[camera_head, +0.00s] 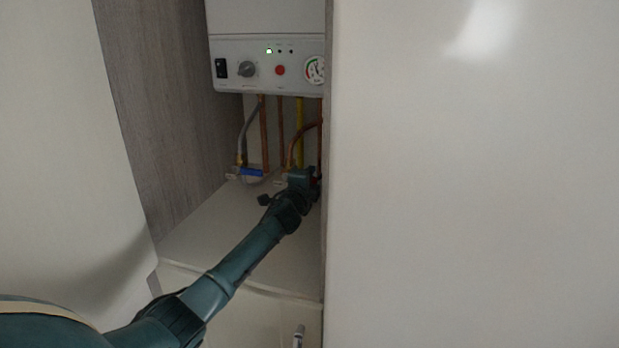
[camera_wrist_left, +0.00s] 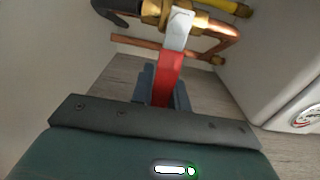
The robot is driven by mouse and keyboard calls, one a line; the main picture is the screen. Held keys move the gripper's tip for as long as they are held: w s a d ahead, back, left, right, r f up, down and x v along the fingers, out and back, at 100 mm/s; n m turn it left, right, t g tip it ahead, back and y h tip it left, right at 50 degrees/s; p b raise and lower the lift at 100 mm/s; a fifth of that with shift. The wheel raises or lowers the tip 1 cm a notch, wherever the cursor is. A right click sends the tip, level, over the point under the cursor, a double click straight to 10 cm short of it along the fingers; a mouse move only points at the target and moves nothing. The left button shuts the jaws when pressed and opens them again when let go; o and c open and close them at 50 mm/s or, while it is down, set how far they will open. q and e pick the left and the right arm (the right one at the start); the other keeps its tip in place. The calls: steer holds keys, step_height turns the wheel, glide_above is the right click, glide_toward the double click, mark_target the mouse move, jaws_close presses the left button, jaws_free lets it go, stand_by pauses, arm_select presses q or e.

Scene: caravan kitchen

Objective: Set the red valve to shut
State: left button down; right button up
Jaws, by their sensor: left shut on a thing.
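The red valve's handle (camera_wrist_left: 168,75) shows in the left wrist view as a red lever with a bare metal root. The root meets a brass fitting (camera_wrist_left: 153,11) on copper pipework at the top. My left gripper (camera_wrist_left: 163,92) has its fingers on both sides of the red part and is shut on it. In the head view my left gripper (camera_head: 304,180) is low in the cupboard, at the pipes under the boiler, and hides most of the red valve. Whether the lever lies along or across its pipe is hard to tell. My right gripper is out of view.
The white boiler (camera_head: 232,72) hangs above. A blue valve handle (camera_head: 251,172) is left of my gripper. A yellow pipe (camera_head: 300,130) and several copper pipes run close by. A large white panel (camera_head: 470,200) closes off the right side.

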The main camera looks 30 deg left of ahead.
arm_select(q)
steer(key=shift+f, duration=0.1)
steer(key=c, duration=1.4)
jaws_free()
steer(key=shift+o, duration=0.2)
steer(key=v, duration=1.3)
steer(key=shift+s+d, duration=0.1)
steer(key=shift+s, duration=0.05)
